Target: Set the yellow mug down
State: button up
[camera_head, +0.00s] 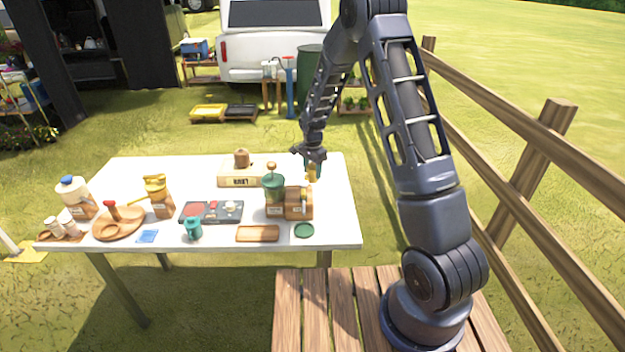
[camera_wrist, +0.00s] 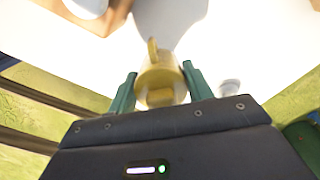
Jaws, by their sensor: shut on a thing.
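The yellow mug (camera_wrist: 160,76) is between the two green fingers of my gripper (camera_wrist: 160,90) in the wrist view. The gripper is shut on it, with a finger at each side, and the mug's handle points toward the top of the picture. The mug (camera_head: 312,174) shows there only as a small yellow-brown patch. I cannot tell whether its base touches the table.
The table's right edge strip is clear.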

aim_at(313, 178)
jog(key=shift+f, duration=2.2)
jog(key=o, duration=1)
jog(key=shift+f, duration=0.1)
